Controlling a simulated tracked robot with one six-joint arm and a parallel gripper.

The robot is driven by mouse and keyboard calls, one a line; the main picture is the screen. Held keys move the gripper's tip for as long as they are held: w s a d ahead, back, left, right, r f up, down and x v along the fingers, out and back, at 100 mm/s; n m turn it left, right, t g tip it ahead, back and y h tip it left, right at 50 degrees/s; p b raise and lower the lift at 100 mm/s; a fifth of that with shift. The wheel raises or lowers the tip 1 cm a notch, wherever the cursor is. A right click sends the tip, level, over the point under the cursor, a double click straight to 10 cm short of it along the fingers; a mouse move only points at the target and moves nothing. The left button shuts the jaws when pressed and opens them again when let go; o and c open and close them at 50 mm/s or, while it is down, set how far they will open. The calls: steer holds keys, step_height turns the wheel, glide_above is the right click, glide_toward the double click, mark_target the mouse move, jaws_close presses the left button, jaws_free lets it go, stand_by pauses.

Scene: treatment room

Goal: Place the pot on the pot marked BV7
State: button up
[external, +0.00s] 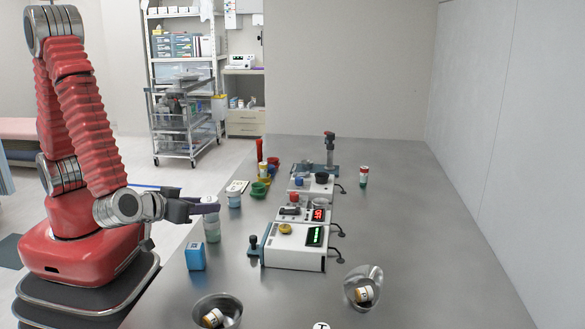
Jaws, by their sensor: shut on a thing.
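My gripper (208,207) is shut around a pale, white-topped pot (209,199) at the left edge of the steel table; the fingers hide much of it. A pale greenish pot (212,231) stands upright on the table directly below the gripper. I cannot tell whether the held pot touches it. Another small pale pot with a blue band (234,199) stands just behind and to the right. No BV7 marking is readable on any pot.
A blue box (196,256) stands in front of the gripper. White instruments (293,246) fill the table's middle. Two metal bowls (230,306) (377,291), each with an orange bottle, are at the front. Coloured cups (259,189) stand behind.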

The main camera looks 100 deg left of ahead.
steer(key=o, duration=1)
steer(key=shift+o, duration=0.2)
steer(key=v, duration=1.2)
